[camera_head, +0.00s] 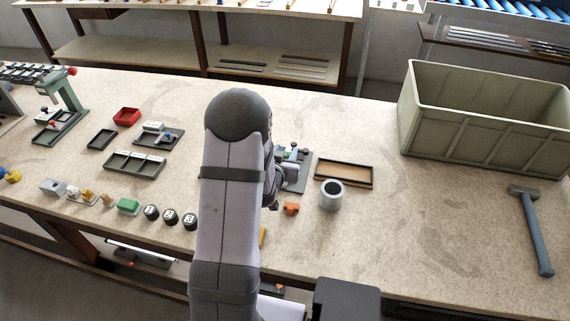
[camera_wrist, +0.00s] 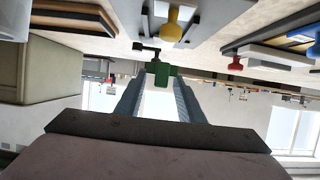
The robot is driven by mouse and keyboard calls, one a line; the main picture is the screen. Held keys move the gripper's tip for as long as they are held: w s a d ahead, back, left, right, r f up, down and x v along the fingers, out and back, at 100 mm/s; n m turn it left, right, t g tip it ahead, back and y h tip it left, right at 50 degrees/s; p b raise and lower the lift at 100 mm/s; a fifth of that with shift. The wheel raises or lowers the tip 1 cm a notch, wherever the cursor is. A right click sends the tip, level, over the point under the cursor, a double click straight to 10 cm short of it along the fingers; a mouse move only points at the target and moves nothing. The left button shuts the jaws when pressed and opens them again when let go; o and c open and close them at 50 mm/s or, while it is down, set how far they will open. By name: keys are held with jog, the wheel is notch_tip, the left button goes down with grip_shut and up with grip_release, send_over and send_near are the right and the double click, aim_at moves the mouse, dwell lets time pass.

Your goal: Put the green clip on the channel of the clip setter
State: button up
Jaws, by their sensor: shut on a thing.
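The green clip (camera_wrist: 152,68) shows in the wrist view between the tips of my gripper (camera_wrist: 158,80), which is shut on it. In the head view my own arm hides the clip and most of the gripper. A small device with a grey-green base, which looks like the clip setter (camera_head: 293,170), stands just right of my arm in the head view, its left part hidden. In the wrist view a grey fixture with a yellow knob (camera_wrist: 172,26) and a black lever is just beyond the clip. I cannot tell whether the clip touches it.
A grey cup (camera_head: 332,196), a brown tray (camera_head: 344,172) and an orange piece (camera_head: 291,209) are close on the right. A large bin (camera_head: 486,134) and a hammer (camera_head: 533,230) are farther right. Trays, numbered black pots and a green press (camera_head: 65,100) fill the left.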

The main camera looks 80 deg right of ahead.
jog(key=shift+f, duration=0.85)
jog(key=shift+f+p, duration=0.55)
jog(key=shift+f, duration=1.35)
jog(key=shift+f, duration=0.2)
jog(key=o, duration=1)
jog(key=shift+r, duration=0.15)
